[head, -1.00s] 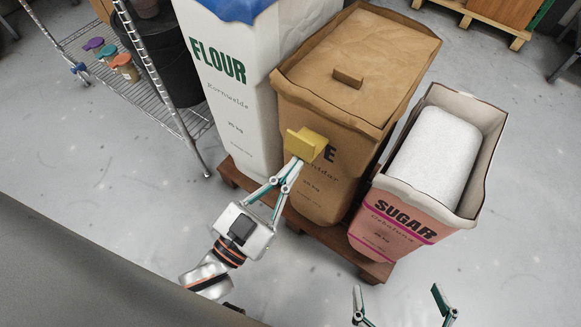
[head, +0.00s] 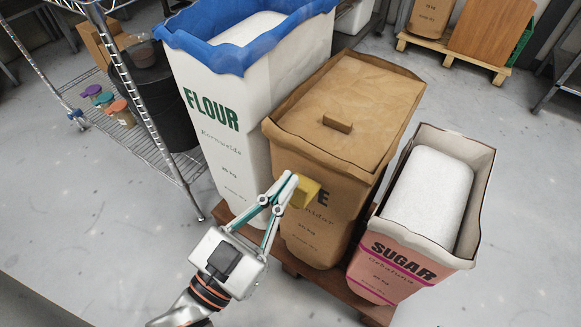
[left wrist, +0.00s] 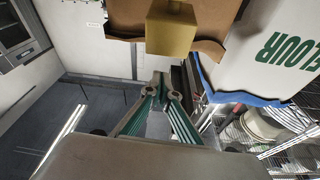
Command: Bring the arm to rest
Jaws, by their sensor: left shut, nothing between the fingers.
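My left gripper (head: 291,179) comes in from the lower left in the head view, in front of the brown bin (head: 315,235). Its green-and-grey fingers meet at the tips and hold nothing. In the left wrist view the shut fingers (left wrist: 165,82) point toward a yellow block (left wrist: 170,28) on the brown bin's front. In the head view the fingertips partly overlap the yellow block (head: 306,192), with a gap showing in the wrist view. My right gripper is not in view.
A white flour bin (head: 215,150) with a blue rim stands left of the brown bin, and a pink sugar bin (head: 385,268) stands right. All stand on a low wooden platform (head: 335,285). A wire rack (head: 140,140) is at the left. Grey floor lies open at the lower left.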

